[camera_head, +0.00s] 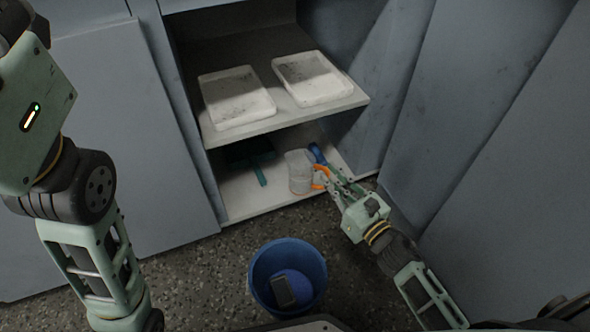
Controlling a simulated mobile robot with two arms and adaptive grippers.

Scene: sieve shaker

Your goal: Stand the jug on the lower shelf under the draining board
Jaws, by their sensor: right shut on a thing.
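The jug (299,172) is a pale, cloudy vessel with an orange handle (320,178) on its right side. It is upright inside the open cabinet, over the right part of the lower shelf (240,203). Whether its base touches the shelf is hard to tell. My right gripper (325,178) reaches in from the right and is shut on the jug's handle. My left arm shows at the left, but its gripper is out of the picture. I cannot make out a draining board for certain.
An upper shelf (285,118) above the jug holds two white trays (238,97) (311,78). A teal tool (262,167) lies left of the jug, and a blue object (317,153) is behind it. A blue bucket (260,290) stands on the floor in front.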

